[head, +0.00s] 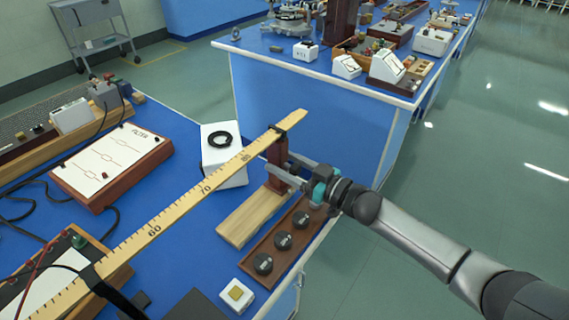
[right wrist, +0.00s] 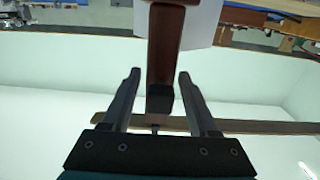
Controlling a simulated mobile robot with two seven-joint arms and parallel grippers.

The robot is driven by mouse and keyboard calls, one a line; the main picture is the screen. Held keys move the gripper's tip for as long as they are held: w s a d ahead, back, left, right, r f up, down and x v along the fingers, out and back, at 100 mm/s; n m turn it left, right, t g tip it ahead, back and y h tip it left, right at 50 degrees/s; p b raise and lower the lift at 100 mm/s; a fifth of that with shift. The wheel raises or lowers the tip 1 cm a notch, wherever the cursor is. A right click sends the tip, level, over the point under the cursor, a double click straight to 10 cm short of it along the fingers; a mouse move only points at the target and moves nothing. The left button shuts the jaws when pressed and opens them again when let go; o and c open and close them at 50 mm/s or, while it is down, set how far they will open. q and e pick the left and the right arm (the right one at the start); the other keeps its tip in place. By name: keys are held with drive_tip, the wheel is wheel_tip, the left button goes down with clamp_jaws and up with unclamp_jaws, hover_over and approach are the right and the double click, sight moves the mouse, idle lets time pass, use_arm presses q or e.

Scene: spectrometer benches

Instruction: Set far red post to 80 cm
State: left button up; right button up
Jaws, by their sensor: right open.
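The far red post (head: 277,154) stands under the far end of the wooden ruler (head: 180,206), just beyond the ruler's printed 80-range mark. A black clip (head: 280,130) sits on the ruler above it. My right gripper (head: 279,164) is open, with its fingers on either side of the post. In the right wrist view the red-brown post (right wrist: 165,55) comes down between the open fingers (right wrist: 158,77), with a gap on both sides and a dark end piece (right wrist: 160,99). Contact with the post does not show. My left gripper is not in view.
A pale wooden block (head: 240,218) and a tray with several black discs (head: 283,241) lie below the ruler. A white box with a black ring (head: 221,139) stands behind it. A filter board (head: 112,165) is at left. A second blue bench (head: 310,105) stands beyond.

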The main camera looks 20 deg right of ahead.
clamp_jaws()
idle(0.5)
idle(1.0)
